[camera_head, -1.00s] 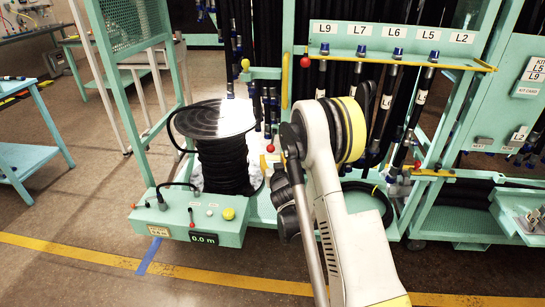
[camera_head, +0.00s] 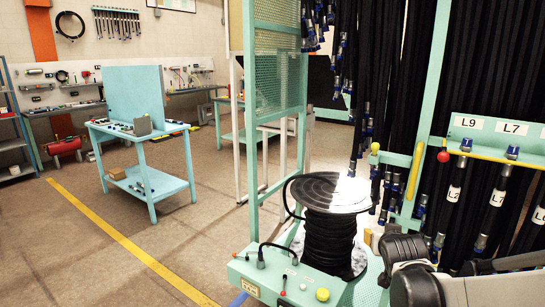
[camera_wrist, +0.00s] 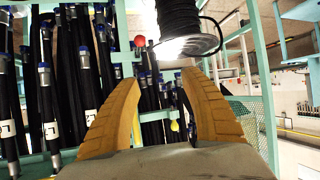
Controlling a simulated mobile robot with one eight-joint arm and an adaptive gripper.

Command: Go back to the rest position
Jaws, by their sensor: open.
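My gripper (camera_wrist: 160,115) shows in the wrist view as two yellow fingers spread wide apart, with nothing between them. Beyond the fingers hang black hoses (camera_wrist: 85,90) with blue-banded ends, and the hose reel (camera_wrist: 185,30) shows above, partly out of frame. In the head view a part of my arm shows at the bottom right corner, while the gripper itself is out of that view. The black hose reel (camera_head: 330,225) stands on the green machine base left of my arm, apart from it.
A green rack (camera_head: 500,133) with L9 and L7 labels and hanging hoses stands at the right. A light-blue workbench (camera_head: 140,140) stands at the left.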

